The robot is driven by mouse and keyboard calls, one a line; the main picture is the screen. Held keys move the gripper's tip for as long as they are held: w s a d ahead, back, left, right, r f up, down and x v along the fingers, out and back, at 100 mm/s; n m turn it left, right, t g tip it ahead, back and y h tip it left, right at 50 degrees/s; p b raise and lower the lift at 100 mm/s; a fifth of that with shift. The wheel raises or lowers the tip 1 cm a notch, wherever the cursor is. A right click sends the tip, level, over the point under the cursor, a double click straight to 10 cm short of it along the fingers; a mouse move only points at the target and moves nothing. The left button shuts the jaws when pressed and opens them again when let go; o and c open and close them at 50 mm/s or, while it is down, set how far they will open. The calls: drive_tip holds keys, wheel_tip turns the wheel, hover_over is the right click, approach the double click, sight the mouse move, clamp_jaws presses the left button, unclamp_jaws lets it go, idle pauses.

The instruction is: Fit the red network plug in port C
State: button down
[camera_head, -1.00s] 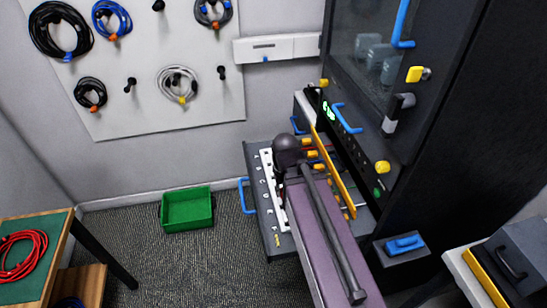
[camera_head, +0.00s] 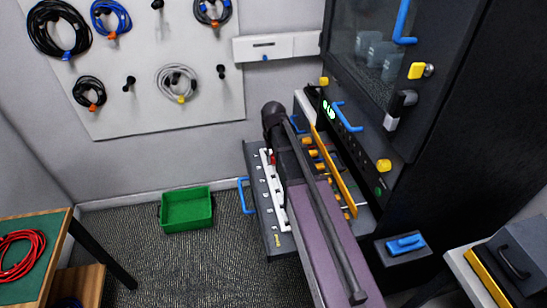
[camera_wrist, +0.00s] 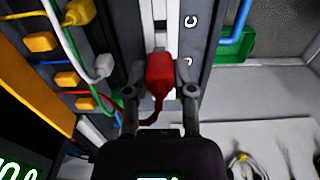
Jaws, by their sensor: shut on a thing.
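My gripper (camera_wrist: 160,76) is shut on the red network plug (camera_wrist: 161,72), with one finger on each side in the wrist view. A red cable bends away from the plug toward my gripper's body. The plug is over the white port strip (camera_wrist: 160,12). The letter C (camera_wrist: 191,21) is on the dark panel beside the strip, farther up the picture than the plug. I cannot tell whether the plug touches the strip or is in a port. In the head view my arm hides most of the gripper; a bit of red (camera_head: 273,158) shows by the white strip (camera_head: 281,211).
Orange blocks (camera_wrist: 40,41) with coloured cables, and a white plug (camera_wrist: 104,65), are left of the strip in the wrist view. A blue handle (camera_head: 246,196) sticks out from the panel's left side. A green bin (camera_head: 187,225) stands on the floor.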

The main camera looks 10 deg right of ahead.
sight(273, 165)
drive_tip(key=shift+f, duration=0.15)
idle(0.3)
drive_tip(key=shift+f+b, duration=2.05)
drive_tip(key=shift+b, duration=0.1)
drive_tip(key=shift+f+b, duration=1.45)
drive_tip(key=shift+b, duration=0.05)
idle(2.7)
idle(0.4)
drive_tip(key=shift+c, duration=1.9)
unclamp_jaws()
drive_tip(key=o, duration=0.4)
